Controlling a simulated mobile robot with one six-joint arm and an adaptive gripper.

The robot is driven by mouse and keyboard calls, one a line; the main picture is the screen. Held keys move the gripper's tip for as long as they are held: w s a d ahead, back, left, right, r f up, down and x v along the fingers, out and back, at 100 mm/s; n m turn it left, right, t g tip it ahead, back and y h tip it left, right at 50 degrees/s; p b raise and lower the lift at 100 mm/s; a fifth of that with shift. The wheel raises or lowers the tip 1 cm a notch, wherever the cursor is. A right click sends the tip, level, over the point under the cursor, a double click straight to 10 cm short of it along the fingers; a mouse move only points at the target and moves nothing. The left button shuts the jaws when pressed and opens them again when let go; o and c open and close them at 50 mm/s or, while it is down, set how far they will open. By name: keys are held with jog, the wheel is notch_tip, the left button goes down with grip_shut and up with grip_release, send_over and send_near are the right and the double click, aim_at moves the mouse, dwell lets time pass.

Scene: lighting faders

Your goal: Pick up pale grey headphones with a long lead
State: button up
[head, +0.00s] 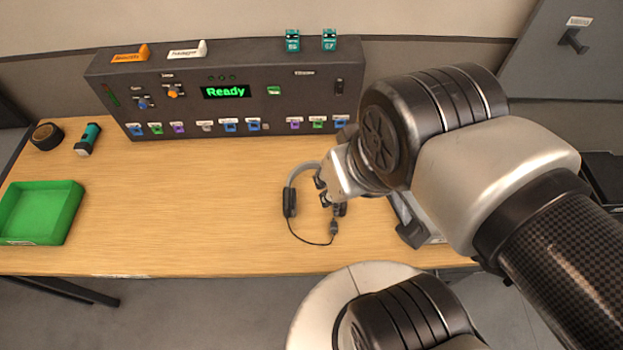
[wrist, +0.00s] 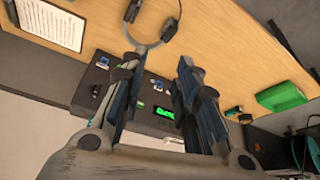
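The pale grey headphones (head: 294,174) lie on the wooden table, in front of the dark console. One dark ear cup and a thin lead curving to a small plug show; my gripper partly covers the rest in the head view. In the wrist view the headphones' grey band (wrist: 146,44) curves just beyond my fingertips, with an ear cup at each end. My gripper (head: 323,191) is over the headphones' right side in the head view. In the wrist view my gripper (wrist: 157,64) has its two fingers wide apart, with nothing held between them.
The console (head: 225,90) with several coloured faders and a "Ready" display stands along the table's back. A green tray (head: 72,215) is at the left, near a teal torch (head: 88,139) and a dark tape roll (head: 47,136). A printed sheet (wrist: 50,24) lies beside the headphones. The table's left-middle is clear.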

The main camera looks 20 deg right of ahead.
dwell(0.5)
jog(key=shift+o, duration=0.6)
jog(key=w+d+f+n+g+p, duration=0.1)
jog(key=w+d+f+g+p, duration=0.2)
jog(key=w, duration=0.7)
jog(key=w+d+f+n+p, duration=0.2)
jog(key=w+d+f, duration=0.25)
jog(key=w, duration=0.55)
jog(key=shift+n+g, duration=0.5)
jog(key=shift+g, duration=0.3)
jog(key=w+d+f, duration=0.1)
jog(key=f, duration=0.7)
jog(key=w+d+f, duration=0.1)
jog(key=w+f, duration=0.1)
jog(key=f, duration=0.7)
jog(key=w+d+f, duration=0.1)
jog(key=w+f, duration=0.1)
jog(key=f, duration=0.6)
jog(key=shift+d+f+b, duration=0.5)
jog(key=shift+f+b, duration=0.5)
jog(key=shift+f, duration=2.25)
jog(key=shift+s, duration=0.1)
